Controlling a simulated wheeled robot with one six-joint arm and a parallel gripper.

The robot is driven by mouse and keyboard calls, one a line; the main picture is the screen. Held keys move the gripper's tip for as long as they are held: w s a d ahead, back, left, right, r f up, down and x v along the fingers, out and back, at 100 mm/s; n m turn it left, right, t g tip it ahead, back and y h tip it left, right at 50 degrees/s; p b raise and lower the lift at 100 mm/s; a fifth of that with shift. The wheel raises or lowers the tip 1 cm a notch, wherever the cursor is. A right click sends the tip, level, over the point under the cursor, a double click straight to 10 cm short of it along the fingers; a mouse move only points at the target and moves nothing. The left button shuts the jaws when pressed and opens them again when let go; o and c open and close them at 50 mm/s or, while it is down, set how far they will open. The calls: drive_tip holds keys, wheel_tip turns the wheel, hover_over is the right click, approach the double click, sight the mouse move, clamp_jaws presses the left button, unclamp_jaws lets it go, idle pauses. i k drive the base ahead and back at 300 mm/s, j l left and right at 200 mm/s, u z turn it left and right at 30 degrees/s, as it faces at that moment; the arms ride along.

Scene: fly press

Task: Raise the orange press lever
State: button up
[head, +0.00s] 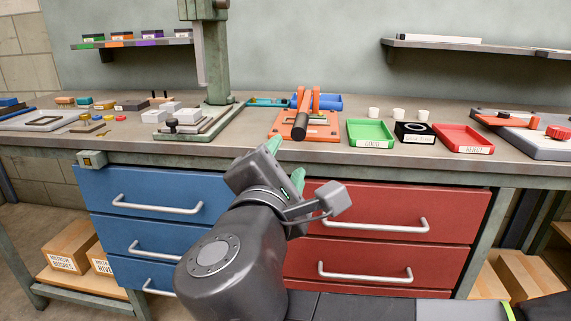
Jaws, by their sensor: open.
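The orange press (323,131) stands on the bench just right of the green column, with a flat orange base and orange uprights. Its lever (300,122) has a dark grip that points toward me and hangs low over the front of the base. How far the lever is lowered is hard to tell from this angle. My gripper (285,160) is in front of the bench edge, below and slightly left of the lever grip. Its green-tipped fingers are apart with nothing visible between them, and it does not appear to touch the lever.
A green column (217,60) on a base plate stands left of the press. A green tray (371,133), a black box (414,132) and a red tray (463,139) sit to its right. Blue drawers (150,195) and red drawers (390,215) with protruding handles lie below the bench top.

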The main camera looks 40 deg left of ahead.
sight(304, 115)
drive_tip(key=u, duration=1.35)
